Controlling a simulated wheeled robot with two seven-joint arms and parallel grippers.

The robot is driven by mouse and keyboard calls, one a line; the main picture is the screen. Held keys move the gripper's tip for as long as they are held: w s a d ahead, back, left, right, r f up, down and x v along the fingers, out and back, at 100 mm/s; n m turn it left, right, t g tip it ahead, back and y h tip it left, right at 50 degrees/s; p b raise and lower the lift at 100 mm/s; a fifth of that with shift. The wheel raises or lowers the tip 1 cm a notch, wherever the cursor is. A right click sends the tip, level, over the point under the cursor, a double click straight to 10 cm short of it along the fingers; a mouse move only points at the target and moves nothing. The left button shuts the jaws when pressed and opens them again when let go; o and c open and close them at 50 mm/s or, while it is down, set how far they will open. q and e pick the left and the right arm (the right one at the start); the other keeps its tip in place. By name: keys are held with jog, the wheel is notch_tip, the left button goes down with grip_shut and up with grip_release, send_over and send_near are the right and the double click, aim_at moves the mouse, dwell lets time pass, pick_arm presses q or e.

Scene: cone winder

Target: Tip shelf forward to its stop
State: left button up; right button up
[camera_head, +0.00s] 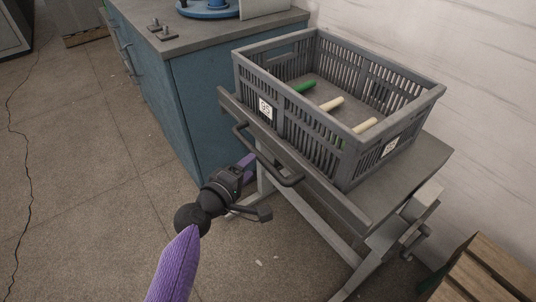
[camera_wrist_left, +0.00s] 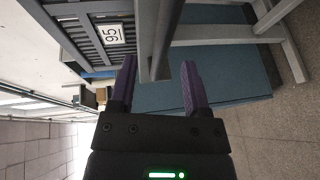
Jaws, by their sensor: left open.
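The grey shelf (camera_head: 415,170) stands on a metal frame in the head view and carries a dark slatted crate (camera_head: 395,82). A dark bar handle (camera_head: 268,167) sticks out from the shelf's front edge. My left gripper (camera_head: 249,164), with purple fingers, is at this handle, by its middle. In the left wrist view the fingers (camera_wrist_left: 158,80) are apart, with the grey handle bar (camera_wrist_left: 157,45) showing between them. I cannot tell whether either finger touches it. My right gripper is in neither view.
Green and cream pieces (camera_head: 330,104) lie in the crate. A blue cabinet (camera_head: 205,100) with a grey top stands behind and left of the shelf. A wooden pallet or crate (camera_head: 480,275) is at the lower right. The floor at left is mostly clear, with a cable (camera_head: 28,200).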

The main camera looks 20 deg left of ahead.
aim_at(259, 158)
pick_arm(q)
jog(key=x, duration=0.1)
jog(key=b+x, duration=0.1)
jog(key=x, duration=0.3)
jog(key=shift+f+b, duration=0.3)
jog(key=shift+b, duration=0.05)
jog(key=shift+w+d, duration=0.1)
jog(key=shift+w, duration=0.35)
jog(key=shift+r, duration=0.1)
jog(key=shift+c, duration=0.5)
jog(key=c, duration=0.5)
grip_shut()
